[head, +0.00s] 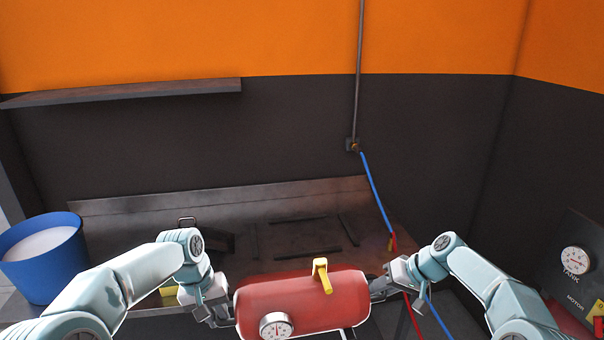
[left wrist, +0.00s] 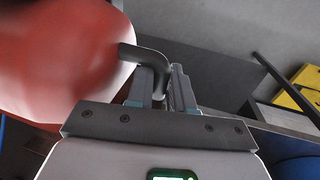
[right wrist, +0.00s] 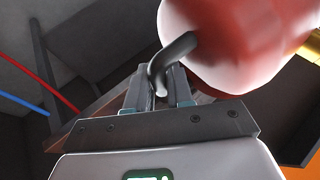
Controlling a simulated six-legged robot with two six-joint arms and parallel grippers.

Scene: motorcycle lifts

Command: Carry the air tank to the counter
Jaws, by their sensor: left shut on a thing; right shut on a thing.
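The red air tank (head: 302,300) hangs level between my two arms, in front of the counter (head: 290,233) in the head view. It has a white dial gauge and a yellow valve handle on top. My left gripper (head: 222,312) is shut on the dark bent handle at the tank's left end; the left wrist view shows that handle between the jaws (left wrist: 160,85). My right gripper (head: 385,286) is shut on the handle at the right end; the right wrist view shows it in the jaws (right wrist: 158,80). The tank hides part of the counter's front.
A blue bucket (head: 45,258) stands at the left end of the counter. A toolbox-like dark item (head: 205,240) and several dark bars (head: 300,222) lie on the counter. A blue hose (head: 376,195) hangs from the wall at right. A gauge panel (head: 574,262) is far right.

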